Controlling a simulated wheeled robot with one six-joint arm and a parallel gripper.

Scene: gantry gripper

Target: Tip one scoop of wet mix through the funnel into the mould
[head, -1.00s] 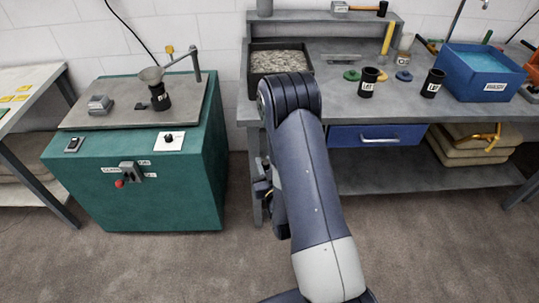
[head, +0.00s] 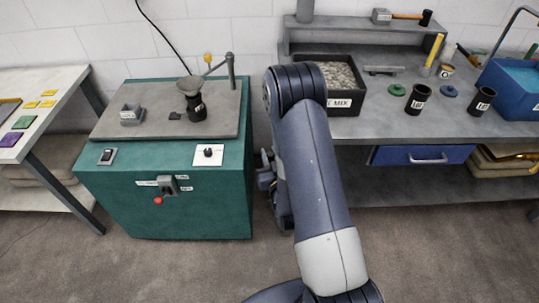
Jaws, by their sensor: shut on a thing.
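A grey funnel (head: 189,86) sits over a black cylindrical mould (head: 197,106) with a pale label, on the grey top plate of the green cabinet. I cannot tell how closely the funnel meets the mould's mouth. A black tray of grey, lumpy mix (head: 342,74) stands on the grey bench; its label is partly hidden by my arm and ends in "MIX". My arm reaches up the middle of the picture and bends down at its top. My gripper's fingers are hidden behind it; only dark wrist parts show at its left side. No scoop is visible.
The green cabinet (head: 165,205) has a small grey block (head: 131,115), a post with a swing arm, and a switch on its front. Two more black cups (head: 417,99) and a blue tub (head: 512,88) stand on the bench. A floor gap separates cabinet and bench.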

